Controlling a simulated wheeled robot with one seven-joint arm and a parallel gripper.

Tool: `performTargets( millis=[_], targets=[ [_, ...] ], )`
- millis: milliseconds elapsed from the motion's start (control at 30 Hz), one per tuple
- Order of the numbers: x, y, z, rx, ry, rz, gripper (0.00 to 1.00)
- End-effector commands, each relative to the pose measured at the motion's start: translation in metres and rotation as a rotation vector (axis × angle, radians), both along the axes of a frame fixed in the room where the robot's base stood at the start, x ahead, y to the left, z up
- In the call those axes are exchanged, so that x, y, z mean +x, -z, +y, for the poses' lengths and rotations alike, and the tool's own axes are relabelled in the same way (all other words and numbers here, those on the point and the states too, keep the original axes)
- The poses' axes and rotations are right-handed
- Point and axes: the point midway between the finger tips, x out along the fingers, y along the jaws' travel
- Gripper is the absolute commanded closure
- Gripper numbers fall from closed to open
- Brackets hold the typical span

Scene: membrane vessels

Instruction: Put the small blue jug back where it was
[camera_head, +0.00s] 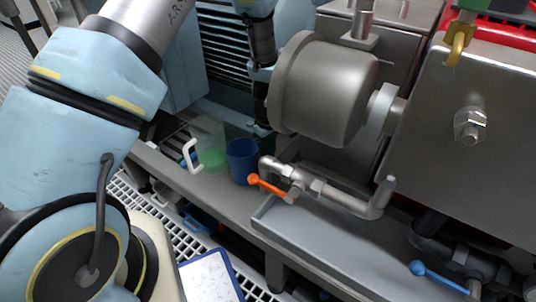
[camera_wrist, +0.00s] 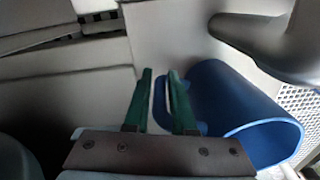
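The small blue jug (camera_head: 241,160) stands upright, as far as I can tell, over the grey ledge, behind an orange-handled valve. In the wrist view the jug (camera_wrist: 235,105) fills the right side, its open mouth towards the lower right. My gripper (camera_wrist: 160,72) has its two green fingers on either side of the jug's blue handle (camera_wrist: 160,105), the right finger inside the handle's loop. Only a thin gap, if any, shows between fingers and handle, so grip contact is unclear.
A clear jug with a white handle (camera_head: 188,155) and green contents stands left of the blue jug. The orange valve lever (camera_head: 271,187) is close in front. A steel vessel (camera_head: 325,88) is to the upper right. A grey tray (camera_head: 300,234) lies to the right.

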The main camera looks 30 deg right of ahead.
Motion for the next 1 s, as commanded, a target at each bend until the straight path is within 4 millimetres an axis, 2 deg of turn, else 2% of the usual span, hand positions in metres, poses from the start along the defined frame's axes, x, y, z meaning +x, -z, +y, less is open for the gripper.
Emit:
performTargets(
  millis=[33,200,467,567,800,1000],
  targets=[
    [0.0,0.0,0.0,0.0,0.0,0.0,0.7],
    [0.0,0.0,0.0,0.0,0.0,0.0,0.53],
    [0.0,-0.003,0.0,-0.001,0.0,0.0,0.53],
    [0.0,-0.014,-0.001,-0.003,0.0,-0.002,0.53],
    [0.0,-0.054,-0.001,-0.003,0.001,-0.002,0.53],
    [0.0,-0.075,-0.001,-0.001,0.0,0.0,0.53]
  ],
)
